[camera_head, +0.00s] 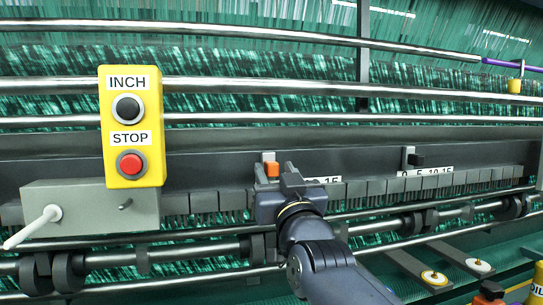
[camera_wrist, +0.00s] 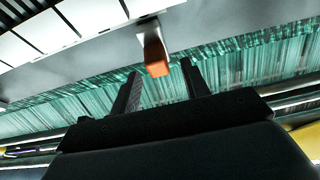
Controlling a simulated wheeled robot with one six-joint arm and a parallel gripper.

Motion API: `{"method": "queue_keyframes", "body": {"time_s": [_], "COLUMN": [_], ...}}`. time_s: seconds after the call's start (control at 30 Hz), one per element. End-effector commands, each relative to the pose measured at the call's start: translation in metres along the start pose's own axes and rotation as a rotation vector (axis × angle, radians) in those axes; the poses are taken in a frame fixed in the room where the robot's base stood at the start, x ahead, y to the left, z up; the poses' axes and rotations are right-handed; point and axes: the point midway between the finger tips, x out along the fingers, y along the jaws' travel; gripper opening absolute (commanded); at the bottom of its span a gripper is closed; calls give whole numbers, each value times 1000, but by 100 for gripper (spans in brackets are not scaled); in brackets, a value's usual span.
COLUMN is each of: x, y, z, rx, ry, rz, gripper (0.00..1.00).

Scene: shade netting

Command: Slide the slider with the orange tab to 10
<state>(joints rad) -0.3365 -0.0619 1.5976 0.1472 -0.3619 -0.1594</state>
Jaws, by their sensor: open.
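The slider's orange tab (camera_head: 272,170) sits on a light metal piece on the grey rail, left of a white scale (camera_head: 322,181) whose visible numbers end in 15. The scale's left part is hidden behind my gripper. My gripper (camera_head: 275,174) is open, with its fingers near the tab on either side in the head view. In the wrist view the orange tab (camera_wrist: 156,55) lies just beyond and between the two fingertips (camera_wrist: 160,78). I see no clear contact.
A second slider with a black tab (camera_head: 416,159) stands to the right above its own 0 to 15 scale (camera_head: 425,172). A yellow INCH/STOP box (camera_head: 132,185) and a grey box with a white lever (camera_head: 90,210) are at left. Metal bars (camera_head: 220,88) cross the netting.

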Motion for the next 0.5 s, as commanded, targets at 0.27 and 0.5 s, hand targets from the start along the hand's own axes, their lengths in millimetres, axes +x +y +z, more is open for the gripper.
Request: {"method": "queue_keyframes", "body": {"time_s": [0.27,0.5], "x": [31,36], "y": [0,0], "z": [-1,0], "rx": [-1,0], "ry": [0,0], "rz": [0,0], "gripper": [44,44]}}
